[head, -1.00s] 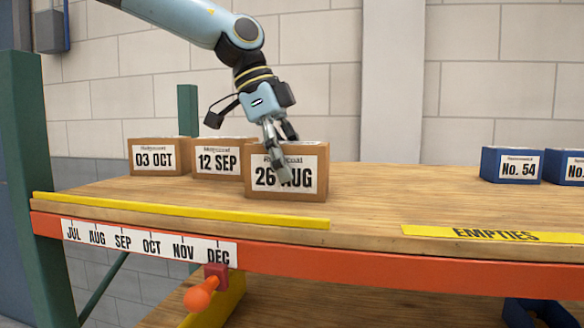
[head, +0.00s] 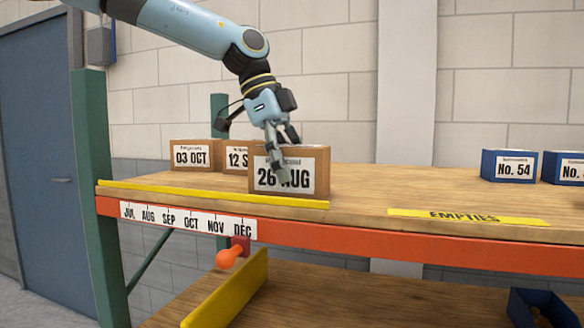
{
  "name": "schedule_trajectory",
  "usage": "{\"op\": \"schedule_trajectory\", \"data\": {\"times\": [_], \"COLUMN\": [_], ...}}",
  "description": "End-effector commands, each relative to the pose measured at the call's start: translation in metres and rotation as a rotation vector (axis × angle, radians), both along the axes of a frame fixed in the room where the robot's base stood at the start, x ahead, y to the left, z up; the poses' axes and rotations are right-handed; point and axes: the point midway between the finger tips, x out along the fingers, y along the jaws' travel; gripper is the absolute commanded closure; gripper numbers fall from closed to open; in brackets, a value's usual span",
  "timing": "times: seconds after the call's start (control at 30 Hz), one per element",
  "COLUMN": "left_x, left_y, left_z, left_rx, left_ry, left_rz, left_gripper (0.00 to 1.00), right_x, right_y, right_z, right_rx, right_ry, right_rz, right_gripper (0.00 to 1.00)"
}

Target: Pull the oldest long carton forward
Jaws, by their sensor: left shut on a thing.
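The long carton marked 26 AUG (head: 322,178) is brown, with a white label, and stands at the front of the upper shelf near the yellow strip (head: 200,193). My left gripper (head: 285,160) is shut on its near upper edge, with one finger down over the label and the other behind the front wall. The 12 SEP carton (head: 235,158) stands farther back to the left, partly hidden by the 26 AUG carton. The 03 OCT carton (head: 192,156) stands left of that. My right gripper is not in view.
Blue bins (head: 508,166) stand at the back right, behind a yellow EMPTIES strip (head: 465,217). A green post (head: 97,200) stands left.

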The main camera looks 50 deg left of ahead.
Motion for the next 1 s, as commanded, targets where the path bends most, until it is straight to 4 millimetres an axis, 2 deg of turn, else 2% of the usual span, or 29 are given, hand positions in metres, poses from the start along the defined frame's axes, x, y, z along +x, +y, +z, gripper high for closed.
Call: {"op": "schedule_trajectory", "data": {"times": [0.27, 0.3, 0.5, 0.83, 1.0], "left_x": [0.0, 0.0, 0.0, -0.001, -0.005], "left_y": [0.0, 0.0, 0.0, 0.001, 0.009], "left_z": [0.0, 0.0, 0.0, 0.004, 0.028], "left_rx": [0.0, 0.0, 0.0, 0.001, 0.0], "left_ry": [0.0, 0.0, 0.0, -0.001, -0.005], "left_rz": [-0.001, -0.001, -0.001, -0.001, 0.0], "left_gripper": [0.85, 0.24, 0.0, 0.0, 0.0], "right_x": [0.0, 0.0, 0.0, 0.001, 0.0], "right_y": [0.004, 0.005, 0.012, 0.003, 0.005], "right_z": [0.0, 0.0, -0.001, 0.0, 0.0], "right_rx": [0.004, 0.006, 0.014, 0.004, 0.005], "right_ry": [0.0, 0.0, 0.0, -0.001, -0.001], "right_rz": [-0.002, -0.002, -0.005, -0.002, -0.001], "right_gripper": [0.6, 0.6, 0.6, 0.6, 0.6]}}
